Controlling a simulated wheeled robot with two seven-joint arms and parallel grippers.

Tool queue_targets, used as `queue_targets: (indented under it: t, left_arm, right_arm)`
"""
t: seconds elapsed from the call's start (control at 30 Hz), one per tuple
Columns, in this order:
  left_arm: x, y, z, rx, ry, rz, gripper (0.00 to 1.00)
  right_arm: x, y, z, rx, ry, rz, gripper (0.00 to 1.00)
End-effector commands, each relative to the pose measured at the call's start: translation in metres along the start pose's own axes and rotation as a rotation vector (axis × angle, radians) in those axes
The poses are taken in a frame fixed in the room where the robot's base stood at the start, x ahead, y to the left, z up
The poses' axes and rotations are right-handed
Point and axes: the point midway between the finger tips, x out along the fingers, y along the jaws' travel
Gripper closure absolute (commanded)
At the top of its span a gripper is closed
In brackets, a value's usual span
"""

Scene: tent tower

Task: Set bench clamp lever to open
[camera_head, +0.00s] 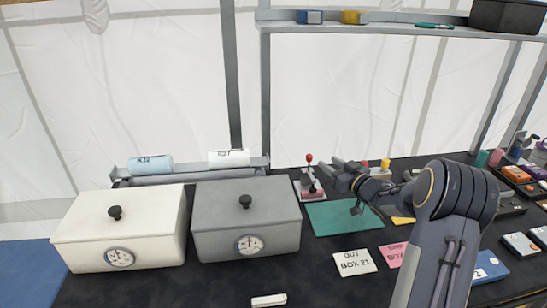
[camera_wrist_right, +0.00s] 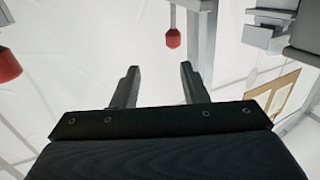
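The bench clamp (camera_head: 311,190) stands on the dark bench just left of the green mat. Its lever stands up with a red knob (camera_head: 309,158) on top. My right gripper (camera_head: 338,168) is just right of the clamp, apart from the knob as far as I can see. In the right wrist view the two fingers (camera_wrist_right: 160,88) are spread with nothing between them. A red knob (camera_wrist_right: 173,40) shows beyond them, and a larger red part (camera_wrist_right: 8,66) is at the left edge. I cannot tell which is the lever's. My left gripper is not in view.
A white box (camera_head: 85,230) and a grey box (camera_head: 220,225) with lids and dials stand left of the clamp. The green mat (camera_head: 335,222) and an OUT BOX 21 card (camera_head: 354,262) lie under and before my right arm. A shelf (camera_head: 390,30) runs above.

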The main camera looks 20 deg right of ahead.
Motion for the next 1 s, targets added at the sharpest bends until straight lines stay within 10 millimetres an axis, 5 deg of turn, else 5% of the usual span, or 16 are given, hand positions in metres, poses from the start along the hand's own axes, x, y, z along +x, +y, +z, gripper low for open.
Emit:
queue_targets:
  t: [0.27,0.7,1.0]
  left_arm:
    - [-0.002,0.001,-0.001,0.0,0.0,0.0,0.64]
    - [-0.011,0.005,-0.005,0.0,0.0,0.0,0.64]
    - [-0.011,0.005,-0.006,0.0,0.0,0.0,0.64]
  right_arm:
    - [0.014,-0.005,0.015,0.0,0.017,-0.08,0.6]
    - [0.076,-0.011,0.014,-0.001,0.016,-0.078,0.6]
    - [0.082,-0.011,0.014,-0.001,0.017,-0.076,0.6]
